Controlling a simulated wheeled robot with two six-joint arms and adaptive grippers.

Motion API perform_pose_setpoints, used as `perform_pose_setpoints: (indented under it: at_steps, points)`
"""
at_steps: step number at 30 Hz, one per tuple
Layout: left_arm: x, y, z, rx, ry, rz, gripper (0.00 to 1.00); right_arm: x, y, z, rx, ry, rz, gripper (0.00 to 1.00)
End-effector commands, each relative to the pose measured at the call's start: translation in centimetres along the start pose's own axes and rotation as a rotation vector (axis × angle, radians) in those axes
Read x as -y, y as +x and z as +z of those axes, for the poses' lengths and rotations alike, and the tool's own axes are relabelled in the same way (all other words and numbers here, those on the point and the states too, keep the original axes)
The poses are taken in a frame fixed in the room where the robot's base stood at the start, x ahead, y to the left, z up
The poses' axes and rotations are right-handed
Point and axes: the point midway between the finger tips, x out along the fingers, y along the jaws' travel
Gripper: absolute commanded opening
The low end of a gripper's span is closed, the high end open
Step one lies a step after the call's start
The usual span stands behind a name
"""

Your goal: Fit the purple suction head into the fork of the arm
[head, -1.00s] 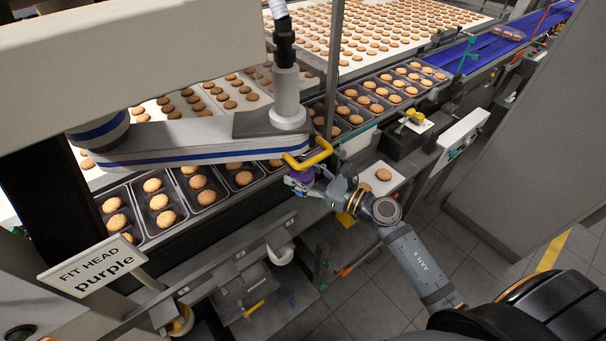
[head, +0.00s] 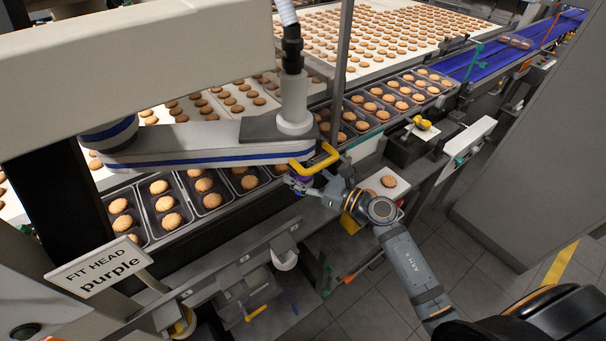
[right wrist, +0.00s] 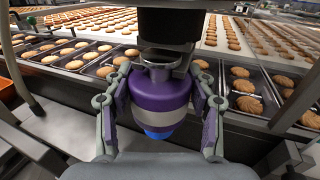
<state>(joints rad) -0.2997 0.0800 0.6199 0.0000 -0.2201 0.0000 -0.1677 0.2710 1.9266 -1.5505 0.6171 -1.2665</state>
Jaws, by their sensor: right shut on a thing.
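The purple suction head (right wrist: 160,97), with a grey band and a blue lower end, stands roughly upright between the fingers of my right gripper (right wrist: 160,108), which is shut on it. In the head view, the suction head (head: 303,182) is small and partly covered by a yellow bar. The machine arm (head: 205,146) is white with a blue stripe, and its end is above my right gripper (head: 305,187). In the right wrist view, the fork (right wrist: 168,62) is a dark grey bracket at the head's neck. I cannot tell whether the neck is fully seated. My left gripper is not in view.
The yellow bar (head: 318,160) sticks out at the machine arm's end. Biscuit trays (head: 165,228) line the conveyor behind. A sign (head: 98,267) reads "FIT HEAD purple". A dark block (head: 412,146) with a yellow part stands right of my gripper.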

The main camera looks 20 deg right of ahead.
Motion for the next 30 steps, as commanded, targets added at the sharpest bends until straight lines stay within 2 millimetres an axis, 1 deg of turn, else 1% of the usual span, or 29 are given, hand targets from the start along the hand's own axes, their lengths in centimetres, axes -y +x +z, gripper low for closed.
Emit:
perform_pose_setpoints:
  at_steps: [16,17,18,22,30]
  points:
    - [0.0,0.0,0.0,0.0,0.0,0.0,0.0,0.5,1.3,0.1,0.003,0.0,0.0,0.12]
    - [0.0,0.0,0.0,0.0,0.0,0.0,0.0,0.5,1.3,0.1,0.002,0.0,0.0,0.59]
    - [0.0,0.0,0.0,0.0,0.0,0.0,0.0,0.5,1.3,0.1,0.002,0.0,0.0,0.65]
    - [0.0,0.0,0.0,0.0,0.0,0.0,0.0,0.5,1.3,0.1,0.002,-0.001,0.0,0.82]
    - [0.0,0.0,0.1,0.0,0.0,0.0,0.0,0.5,1.2,0.0,0.0,-0.001,0.0,0.82]
